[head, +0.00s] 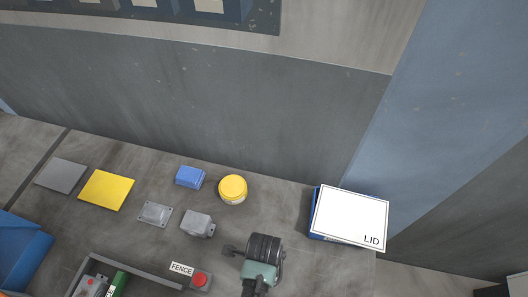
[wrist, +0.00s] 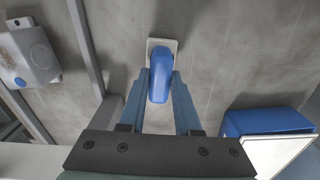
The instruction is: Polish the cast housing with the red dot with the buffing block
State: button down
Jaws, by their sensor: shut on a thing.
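In the wrist view my gripper (wrist: 160,90) is shut on a blue rounded grip with a pale pad under it, which looks like the buffing block (wrist: 159,72). In the head view my gripper's wrist end (head: 262,258) is right of the fence, its fingertips hidden. A grey cast housing with a blue dot (wrist: 33,58) shows at the left of the wrist view. Another grey housing (head: 90,286), with a small red mark, is partly cut off inside the fence.
The fence (head: 135,267) has a sign and a red button (head: 200,280) at its right end. A green item (head: 115,286) lies inside. A yellow tin (head: 232,188), blue block (head: 189,177), yellow plate (head: 106,189) and grey plate (head: 61,175) stand behind. A lidded blue box (head: 348,217) is right.

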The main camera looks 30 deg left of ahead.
jog(key=shift+r+p, duration=3.1)
jog(key=shift+p, duration=0.1)
jog(key=shift+w+f, duration=0.1)
